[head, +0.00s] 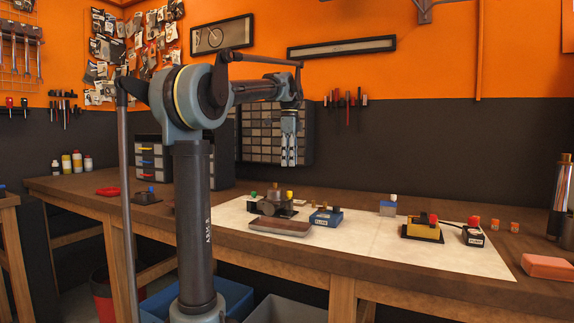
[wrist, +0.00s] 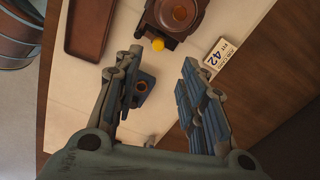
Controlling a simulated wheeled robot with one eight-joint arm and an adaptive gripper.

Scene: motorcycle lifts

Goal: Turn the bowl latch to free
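A dark brown bowl-like housing (wrist: 176,14) sits on the white bench mat at the top of the wrist view. A yellow knob (wrist: 157,44) sticks out of its near side; I take this as the latch but cannot tell its turn position. In the head view the housing (head: 272,203) stands at the mat's left, with the yellow knob (head: 290,194) on its right. My gripper (head: 289,163) points down, above the bench. In the wrist view my gripper (wrist: 155,78) is open and empty, its fingers apart, with the knob beyond the fingertips.
A blue block (wrist: 143,88) lies below, seen between my fingers. A brown tray (head: 280,227) lies in front of the housing. A card marked 42 (wrist: 220,56) lies beside the housing. A yellow device (head: 422,229) stands at right. The mat's middle (head: 365,232) is clear.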

